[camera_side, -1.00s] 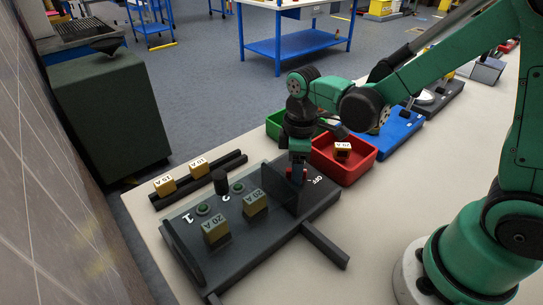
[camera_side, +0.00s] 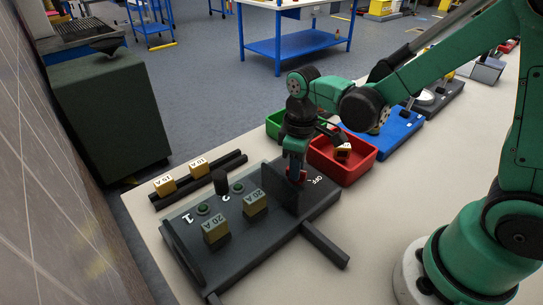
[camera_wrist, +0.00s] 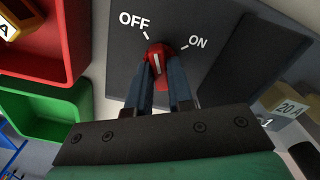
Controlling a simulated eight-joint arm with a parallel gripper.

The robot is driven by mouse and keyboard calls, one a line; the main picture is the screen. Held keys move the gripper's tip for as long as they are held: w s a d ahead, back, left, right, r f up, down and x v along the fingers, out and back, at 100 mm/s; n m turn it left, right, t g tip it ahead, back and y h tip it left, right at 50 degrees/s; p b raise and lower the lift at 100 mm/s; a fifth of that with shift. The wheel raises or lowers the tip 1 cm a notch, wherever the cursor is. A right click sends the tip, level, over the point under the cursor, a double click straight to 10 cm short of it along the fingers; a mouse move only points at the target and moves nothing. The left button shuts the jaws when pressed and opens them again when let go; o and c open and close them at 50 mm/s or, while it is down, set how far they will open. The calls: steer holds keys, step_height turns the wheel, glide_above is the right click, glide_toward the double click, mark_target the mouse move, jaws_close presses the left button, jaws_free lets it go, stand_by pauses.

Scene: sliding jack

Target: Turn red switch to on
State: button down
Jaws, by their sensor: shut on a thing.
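The red switch (camera_wrist: 158,54) is a round knob with a white line, on a dark panel (camera_wrist: 113,75) marked OFF and ON. In the wrist view its white line stands nearly upright, leaning slightly toward the OFF mark. My gripper (camera_wrist: 163,72) has its two fingers on either side of the knob, shut on it. In the side view my gripper (camera_side: 294,172) reaches down to the right end of the dark box, and a patch of red shows at its fingertips. An upright plate and the fingers hide part of the knob there.
A red bin (camera_side: 360,172) with a yellow block stands close behind the gripper, beside a green bin (camera_side: 274,124).

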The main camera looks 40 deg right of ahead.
steer(key=m, duration=1.1)
steer(key=shift+m, duration=1.7)
steer(key=c, duration=0.8)
jaws_free()
